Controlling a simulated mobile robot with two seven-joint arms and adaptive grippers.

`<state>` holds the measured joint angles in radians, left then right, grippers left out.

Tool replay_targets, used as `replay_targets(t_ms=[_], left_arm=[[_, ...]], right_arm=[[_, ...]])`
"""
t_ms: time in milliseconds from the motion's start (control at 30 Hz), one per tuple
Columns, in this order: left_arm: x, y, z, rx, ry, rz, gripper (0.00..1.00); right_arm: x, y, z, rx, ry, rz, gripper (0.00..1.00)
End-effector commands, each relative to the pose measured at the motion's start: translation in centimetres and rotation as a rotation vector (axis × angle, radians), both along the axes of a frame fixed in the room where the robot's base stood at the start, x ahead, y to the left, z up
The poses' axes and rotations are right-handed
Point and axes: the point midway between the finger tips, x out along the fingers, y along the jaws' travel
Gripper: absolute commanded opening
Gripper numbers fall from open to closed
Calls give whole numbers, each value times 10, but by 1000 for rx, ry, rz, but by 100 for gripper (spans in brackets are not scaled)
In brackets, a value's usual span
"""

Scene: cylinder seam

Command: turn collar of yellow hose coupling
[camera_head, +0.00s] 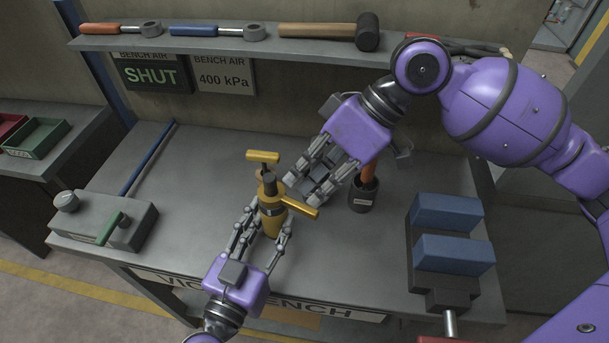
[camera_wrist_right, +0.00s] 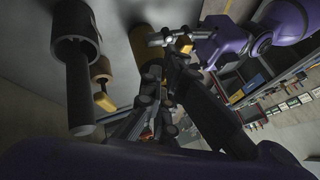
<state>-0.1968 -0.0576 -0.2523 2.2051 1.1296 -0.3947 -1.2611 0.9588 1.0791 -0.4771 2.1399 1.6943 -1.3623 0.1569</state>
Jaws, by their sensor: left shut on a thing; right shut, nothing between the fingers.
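The yellow hose coupling (camera_head: 271,222) stands upright near the middle of the bench. It has a dark band, a yellow crossbar (camera_head: 263,157) at its top and a yellow arm (camera_head: 299,207) sticking out to the right. My left gripper (camera_head: 262,233) comes in from the front and is shut on the coupling's lower body, one finger on each side. My right gripper (camera_head: 304,189) is shut and empty, just right of the coupling's upper part, behind the yellow arm. Whether it touches the coupling is unclear. The right wrist view shows its dark fingers (camera_wrist_right: 160,108) close up.
A dark cup (camera_head: 362,197) with an orange-handled tool stands right of the right gripper. A vise with blue jaws (camera_head: 452,249) is at the right, a grey block (camera_head: 104,222) at the left. A shelf (camera_head: 215,42) with tools runs behind.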

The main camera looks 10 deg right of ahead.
Motion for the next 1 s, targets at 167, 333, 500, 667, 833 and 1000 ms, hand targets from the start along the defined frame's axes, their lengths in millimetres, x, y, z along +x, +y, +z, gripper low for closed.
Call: replay_targets(t_ms=[167, 333, 500, 667, 833, 1000], left_arm=[[0, 0, 1, 0, -1, 0, 3], [0, 0, 1, 0, -1, 0, 3], [0, 0, 1, 0, -1, 0, 3], [0, 0, 1, -1, -2, 0, 3], [0, 0, 1, -1, -2, 0, 3], [0, 0, 1, -1, -2, 0, 3]], right_arm=[[-4, 1, 0, 1, 0, -11, 0], [-9, 2, 0, 1, 1, -14, 0], [-18, 5, 0, 1, 1, -13, 0], [-25, 10, 0, 1, 0, -13, 0], [-31, 14, 0, 1, 1, -13, 0], [-34, 17, 0, 1, 1, -12, 0]])
